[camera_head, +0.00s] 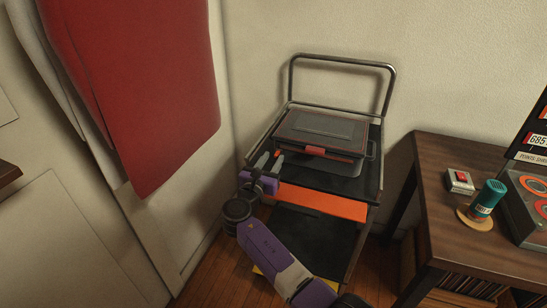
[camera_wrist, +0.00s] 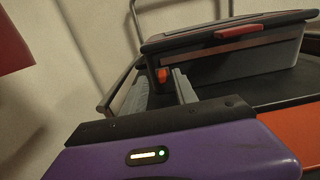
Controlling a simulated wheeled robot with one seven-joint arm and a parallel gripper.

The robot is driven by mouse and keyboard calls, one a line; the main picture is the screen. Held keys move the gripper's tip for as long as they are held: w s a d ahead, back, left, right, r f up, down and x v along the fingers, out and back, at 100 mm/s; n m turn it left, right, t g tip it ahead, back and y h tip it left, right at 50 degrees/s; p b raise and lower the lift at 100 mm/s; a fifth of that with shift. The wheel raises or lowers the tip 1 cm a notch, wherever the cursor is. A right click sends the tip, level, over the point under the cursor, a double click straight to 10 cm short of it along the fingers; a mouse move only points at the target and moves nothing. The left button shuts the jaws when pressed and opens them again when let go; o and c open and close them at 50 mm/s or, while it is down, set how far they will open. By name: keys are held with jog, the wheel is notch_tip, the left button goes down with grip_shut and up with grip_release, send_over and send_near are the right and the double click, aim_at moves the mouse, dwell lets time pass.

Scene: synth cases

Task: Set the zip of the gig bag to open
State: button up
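The gig bag, as I take it, is the dark grey case (camera_head: 322,127) lying flat on the cart's top. Its lid looks down, with a reddish strip along the front; it also fills the upper right of the wrist view (camera_wrist: 270,62). A small orange-red tab (camera_wrist: 163,75) at its near left corner looks like the zip pull. I cannot tell how far the zip runs. My gripper (camera_head: 269,160) is at the case's left front corner. Its two grey fingers stand apart, and the tab shows between their tips in the wrist view (camera_wrist: 160,80). I see no clear contact.
The black cart (camera_head: 368,185) has a tall metal handle (camera_head: 345,60) behind and an orange front strip (camera_head: 320,201). A red cloth (camera_head: 140,90) hangs at the left. A wooden table (camera_head: 450,225) at right holds a red-switch box (camera_head: 460,181) and a teal canister (camera_head: 487,199).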

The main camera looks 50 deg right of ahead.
jog(key=v, duration=0.6)
jog(key=shift+p, duration=0.35)
jog(key=shift+a, duration=0.1)
